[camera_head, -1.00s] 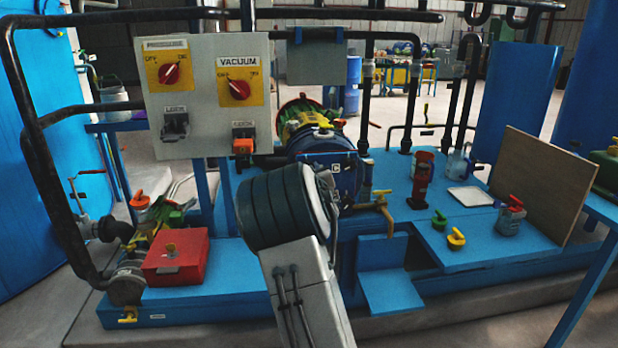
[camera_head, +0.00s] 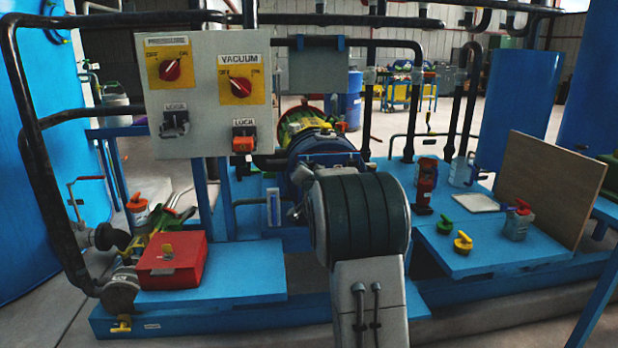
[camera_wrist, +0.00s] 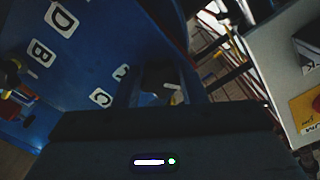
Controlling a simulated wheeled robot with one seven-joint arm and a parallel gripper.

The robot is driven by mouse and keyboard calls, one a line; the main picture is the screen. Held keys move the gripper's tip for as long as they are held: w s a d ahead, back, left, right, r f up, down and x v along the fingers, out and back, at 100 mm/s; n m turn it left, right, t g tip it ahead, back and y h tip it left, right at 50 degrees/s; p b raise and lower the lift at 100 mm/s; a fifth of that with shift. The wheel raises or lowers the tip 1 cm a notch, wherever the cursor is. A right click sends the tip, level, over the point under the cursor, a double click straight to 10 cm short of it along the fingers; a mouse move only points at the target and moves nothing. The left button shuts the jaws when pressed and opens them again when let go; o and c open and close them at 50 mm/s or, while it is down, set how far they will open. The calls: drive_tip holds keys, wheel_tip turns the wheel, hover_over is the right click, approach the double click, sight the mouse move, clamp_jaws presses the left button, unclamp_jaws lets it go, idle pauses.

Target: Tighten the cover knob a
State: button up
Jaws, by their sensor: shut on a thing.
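In the wrist view the blue cover (camera_wrist: 75,60) fills the upper left, with white letter plates; D and B are readable. My gripper (camera_wrist: 162,84) is shut on this dark knob, a finger on either side. The picture is dim there, and my wrist housing hides what lies below. In the head view the blue autoclave drum (camera_head: 318,150) lies behind my arm, which hides the gripper and much of the drum.
A control panel (camera_head: 205,95) with red PRESSURE and VACUUM switches stands left of the drum. A red box (camera_head: 172,262) sits at lower left. A green knob (camera_head: 444,224), a yellow knob (camera_head: 462,242) and cans stand on the blue bench right of my arm. Black pipes rise behind.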

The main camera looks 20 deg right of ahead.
drive_tip(key=shift+a+m+b, duration=0.1)
drive_tip(key=shift+m+b, duration=1.3)
drive_tip(key=shift+m, duration=2.2)
drive_tip(key=shift+r, duration=0.1)
drive_tip(key=o, duration=1)
drive_tip(key=p+v, duration=0.2)
drive_tip(key=v, duration=1.1)
drive_tip(key=shift+s+a, duration=0.1)
drive_tip(key=shift+s, duration=0.3)
drive_tip(key=shift+r, duration=0.1)
